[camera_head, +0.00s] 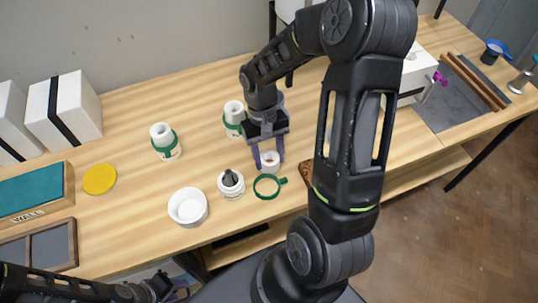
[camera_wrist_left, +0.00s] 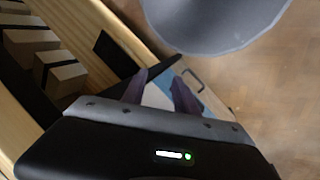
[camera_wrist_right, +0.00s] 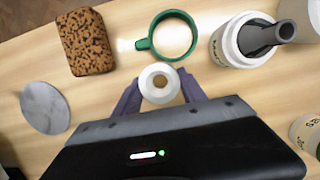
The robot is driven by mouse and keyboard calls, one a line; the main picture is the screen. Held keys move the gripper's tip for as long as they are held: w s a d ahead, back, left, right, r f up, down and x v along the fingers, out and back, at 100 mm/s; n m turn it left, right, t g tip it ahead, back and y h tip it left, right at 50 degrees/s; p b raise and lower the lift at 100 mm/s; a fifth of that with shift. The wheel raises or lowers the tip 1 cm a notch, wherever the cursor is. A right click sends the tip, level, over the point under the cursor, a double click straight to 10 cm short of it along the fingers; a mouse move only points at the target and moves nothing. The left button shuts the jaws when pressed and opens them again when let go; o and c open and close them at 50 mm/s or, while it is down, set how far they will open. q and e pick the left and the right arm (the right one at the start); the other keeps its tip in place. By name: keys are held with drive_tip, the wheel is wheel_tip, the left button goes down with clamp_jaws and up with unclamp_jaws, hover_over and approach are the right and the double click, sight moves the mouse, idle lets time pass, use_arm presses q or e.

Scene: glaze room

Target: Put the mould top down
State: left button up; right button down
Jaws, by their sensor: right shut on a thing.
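The small white round piece with a brownish centre, which I take to be the mould top (camera_wrist_right: 159,83), sits between the fingers of my right gripper (camera_wrist_right: 160,90). The gripper is shut on it. In the head view the piece (camera_head: 270,161) is just behind the green ring with a handle (camera_head: 267,187), low over the table. I cannot tell whether it touches the wood. My left gripper (camera_wrist_left: 158,92) is open and empty, off the table's front edge; it shows at the bottom of the head view (camera_head: 177,293).
A white jar with a dark insert (camera_head: 231,186) and a white bowl (camera_head: 188,207) stand to the left. Two green-banded white pieces (camera_head: 166,144) (camera_head: 233,120) stand behind. A speckled brown block (camera_wrist_right: 86,42) and grey disc (camera_wrist_right: 45,107) lie nearby.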

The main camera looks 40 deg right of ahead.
drive_tip(key=shift+f, duration=0.2)
drive_tip(key=c, duration=0.7)
unclamp_jaws()
drive_tip(key=shift+o, duration=0.2)
drive_tip(key=shift+r, duration=0.1)
drive_tip(key=shift+r, duration=0.2)
drive_tip(key=shift+w+r, duration=0.2)
drive_tip(key=shift+r, duration=0.05)
drive_tip(key=b+v, duration=0.1)
drive_tip(key=v, duration=1)
drive_tip(key=shift+r, duration=0.15)
drive_tip(key=shift+o, duration=0.3)
drive_tip(key=shift+d, duration=0.1)
